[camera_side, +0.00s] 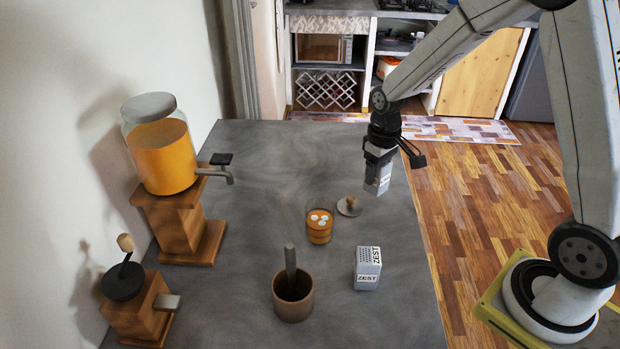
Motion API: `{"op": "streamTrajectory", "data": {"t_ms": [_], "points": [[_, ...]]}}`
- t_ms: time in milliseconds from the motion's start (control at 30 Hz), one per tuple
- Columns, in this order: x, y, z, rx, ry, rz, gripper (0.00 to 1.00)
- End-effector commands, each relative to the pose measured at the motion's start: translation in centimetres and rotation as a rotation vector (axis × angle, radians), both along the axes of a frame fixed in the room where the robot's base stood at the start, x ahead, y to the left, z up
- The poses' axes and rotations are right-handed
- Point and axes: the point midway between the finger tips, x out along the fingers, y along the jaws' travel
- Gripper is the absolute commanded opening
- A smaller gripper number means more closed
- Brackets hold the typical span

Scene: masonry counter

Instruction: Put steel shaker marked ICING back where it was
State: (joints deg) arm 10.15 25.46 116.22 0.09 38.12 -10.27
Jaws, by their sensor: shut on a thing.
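My gripper (379,156) is shut on a steel shaker (377,179) near the right edge of the counter, towards the back. The shaker is grey and boxy, slightly tilted in the picture, and its lettering is too small to read. Its top is hidden by the jaws. It seems to hang above the counter, but I cannot tell how high. A second steel shaker, marked ZEST (368,269), stands upright on the counter, nearer the camera.
The counter's back part is clear.

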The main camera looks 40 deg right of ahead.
Motion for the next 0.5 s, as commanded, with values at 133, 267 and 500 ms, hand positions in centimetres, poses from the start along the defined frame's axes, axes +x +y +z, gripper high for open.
{"op": "streamTrajectory", "data": {"t_ms": [133, 267, 500], "points": [[-0.3, 0.5, 0.2, 0.0, -0.001, 0.026, 0.0], [-1.0, 1.6, 0.7, 0.0, -0.002, 0.094, 0.0], [-3.9, 5.2, 2.0, 0.0, -0.005, 0.33, 0.0]]}}
